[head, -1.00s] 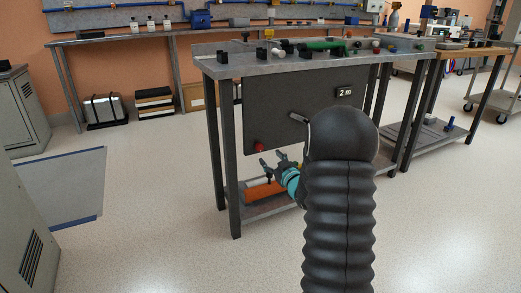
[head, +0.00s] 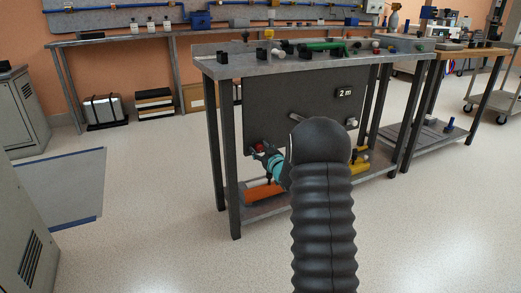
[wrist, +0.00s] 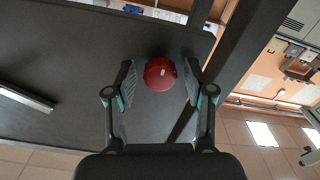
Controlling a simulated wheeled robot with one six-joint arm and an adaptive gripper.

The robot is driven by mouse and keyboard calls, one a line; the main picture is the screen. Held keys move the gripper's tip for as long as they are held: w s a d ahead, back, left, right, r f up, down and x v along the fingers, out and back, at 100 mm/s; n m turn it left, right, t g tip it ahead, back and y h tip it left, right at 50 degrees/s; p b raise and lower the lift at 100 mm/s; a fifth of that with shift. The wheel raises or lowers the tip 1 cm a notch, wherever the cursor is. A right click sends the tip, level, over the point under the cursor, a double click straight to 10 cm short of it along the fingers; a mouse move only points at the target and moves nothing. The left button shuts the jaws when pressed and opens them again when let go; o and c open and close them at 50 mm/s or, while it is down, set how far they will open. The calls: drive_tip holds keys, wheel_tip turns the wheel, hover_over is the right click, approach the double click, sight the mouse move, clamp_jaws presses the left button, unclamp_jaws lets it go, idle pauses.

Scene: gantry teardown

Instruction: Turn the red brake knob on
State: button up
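The red brake knob (head: 259,147) is on the lower left of the dark panel (head: 290,115) under the workbench. In the wrist view the round red knob (wrist: 160,73) shows between the fingertips, with a small pale mark on it. My gripper (head: 260,151) is at the knob in the head view. In the wrist view my gripper (wrist: 158,84) is open, one finger on each side of the knob, with a visible gap on both sides. Whether a finger touches it I cannot tell. My arm hides part of the panel's lower right.
A metal rod (head: 307,119) sticks out from the panel, and a pale knob (head: 351,122) is at its right. The bench leg (head: 229,165) stands just left of the knob. An orange cylinder (head: 262,192) and yellow parts (head: 358,165) are on the lower shelf.

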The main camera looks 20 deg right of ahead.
clamp_jaws()
drive_tip(key=shift+m, duration=0.3)
drive_tip(key=m, duration=0.3)
drive_tip(key=shift+m+p, duration=0.3)
drive_tip(key=shift+m, duration=0.1)
drive_tip(key=m+p, duration=0.1)
drive_tip(key=m, duration=0.3)
drive_tip(key=shift+d+r, duration=0.1)
drive_tip(key=m+p, duration=0.1)
drive_tip(key=m, duration=0.4)
drive_tip(key=shift+p, duration=0.35)
drive_tip(key=shift+d+m+p, duration=0.1)
drive_tip(key=shift+m+p, duration=0.65)
drive_tip(key=shift+m, duration=1.55)
